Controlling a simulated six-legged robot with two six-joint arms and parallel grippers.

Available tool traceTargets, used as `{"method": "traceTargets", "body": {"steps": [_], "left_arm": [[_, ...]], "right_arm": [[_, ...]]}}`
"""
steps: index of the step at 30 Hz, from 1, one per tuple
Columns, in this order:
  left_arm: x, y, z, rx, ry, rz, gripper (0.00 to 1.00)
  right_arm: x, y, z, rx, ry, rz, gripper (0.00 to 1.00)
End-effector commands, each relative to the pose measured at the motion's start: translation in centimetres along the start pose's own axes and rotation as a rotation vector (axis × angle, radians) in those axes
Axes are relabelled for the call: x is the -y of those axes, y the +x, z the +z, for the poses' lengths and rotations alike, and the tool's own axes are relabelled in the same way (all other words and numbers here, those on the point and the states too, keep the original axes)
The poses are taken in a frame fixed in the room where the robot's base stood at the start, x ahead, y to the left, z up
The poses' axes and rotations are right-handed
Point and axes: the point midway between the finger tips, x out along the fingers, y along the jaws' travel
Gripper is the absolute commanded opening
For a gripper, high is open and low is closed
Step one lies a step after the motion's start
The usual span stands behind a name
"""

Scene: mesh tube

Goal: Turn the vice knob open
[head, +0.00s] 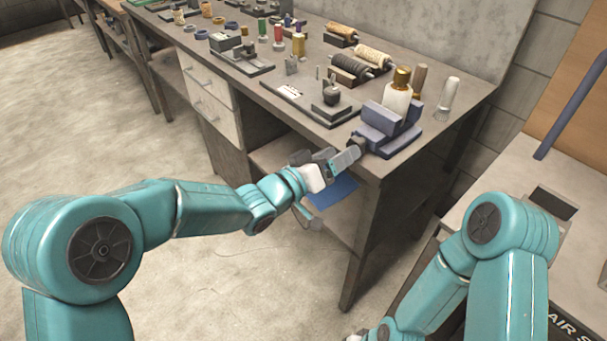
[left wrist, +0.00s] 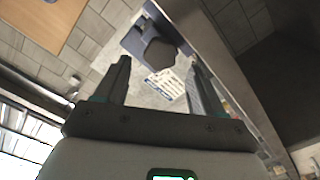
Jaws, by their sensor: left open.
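The blue-grey vice (head: 392,130) stands on the near right corner of the workbench. Its dark round knob (head: 356,143) faces the front edge and is partly hidden by my left gripper (head: 345,158). In the left wrist view, the knob (left wrist: 158,52) shows in front of the vice body (left wrist: 133,42). My left gripper (left wrist: 158,66) is open, with the knob seen between its two fingers. I cannot tell whether either finger touches it. My right arm bends down at the lower right of the head view, and its gripper is out of the picture.
The workbench (head: 440,135) carries a bottle with a gold cap (head: 398,92), a pale brush-like item (head: 446,98), rollers (head: 350,68) and a flat plate with a dark block (head: 325,106). A blue sheet (head: 337,190) is below the bench top. The floor at left is clear.

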Motion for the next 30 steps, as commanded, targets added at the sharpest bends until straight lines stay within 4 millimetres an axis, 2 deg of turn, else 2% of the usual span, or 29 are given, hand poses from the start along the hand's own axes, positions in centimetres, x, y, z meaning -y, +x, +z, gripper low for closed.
{"method": "traceTargets", "body": {"steps": [1, 6, 13, 18, 27, 29, 30], "left_arm": [[0.1, -1.5, 0.0, -0.002, -0.002, -0.003, 0.69], [0.1, -6.1, -0.1, -0.003, -0.001, -0.004, 0.69], [0.1, -10.7, -0.1, -0.003, -0.001, -0.003, 0.69], [0.0, -12.0, 0.0, -0.001, -0.001, -0.002, 0.69], [0.0, -12.2, 0.0, 0.0, -0.001, -0.001, 0.69], [0.5, -12.2, 0.4, 0.005, -0.006, -0.015, 0.69], [1.4, -12.4, 1.1, 0.016, -0.015, -0.044, 0.69]], "right_arm": [[-0.1, 0.2, 0.0, 0.0, 0.0, 0.0, 0.6], [-0.1, 0.3, 0.0, 0.0, 0.0, 0.0, 0.6], [-0.2, 0.4, 0.0, 0.0, 0.0, 0.0, 0.6], [-0.2, 0.4, 0.0, 0.0, 0.0, 0.0, 0.6], [-0.2, 0.4, 0.0, 0.0, 0.0, 0.0, 0.6], [-0.2, 0.5, 0.0, 0.0, 0.0, 0.0, 0.6], [-0.2, 0.5, 0.0, 0.0, 0.0, 0.0, 0.6]]}}
